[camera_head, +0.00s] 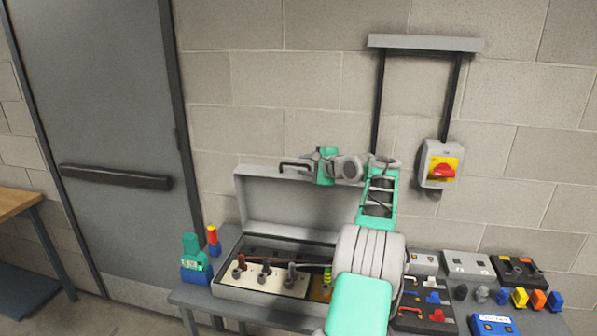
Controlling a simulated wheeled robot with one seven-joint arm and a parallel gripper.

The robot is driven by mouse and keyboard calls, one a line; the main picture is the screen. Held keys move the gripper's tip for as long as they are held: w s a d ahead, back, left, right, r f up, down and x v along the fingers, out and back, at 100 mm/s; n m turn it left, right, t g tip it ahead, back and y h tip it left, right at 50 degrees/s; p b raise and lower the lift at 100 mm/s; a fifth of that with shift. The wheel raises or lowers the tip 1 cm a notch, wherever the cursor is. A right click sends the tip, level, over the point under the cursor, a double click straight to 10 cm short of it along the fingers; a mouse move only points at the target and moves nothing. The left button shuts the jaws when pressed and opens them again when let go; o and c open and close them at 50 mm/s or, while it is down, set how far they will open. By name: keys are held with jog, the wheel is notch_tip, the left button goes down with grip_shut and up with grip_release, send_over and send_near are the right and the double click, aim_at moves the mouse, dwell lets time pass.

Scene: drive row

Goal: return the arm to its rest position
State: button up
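My arm, green and grey, rises from the bottom of the head view, bends at an elbow above the workbench and reaches left along the top of the open case lid. My gripper (312,165) is at the arm's left end, near the lid's top edge. It is small and seen from the side, beside a dark bracket shape that may be the lid's handle. I cannot tell whether its fingers are open or shut, or whether it touches the lid.
The open grey case (290,200) stands on the bench (200,297) with tools inside. A green-and-blue device (195,265) stands left. Several switch boxes and coloured blocks lie right. A red-yellow switch (441,168) is on the wall. A grey door (105,120) is at left.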

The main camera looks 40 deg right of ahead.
jog(key=shift+v, duration=0.95)
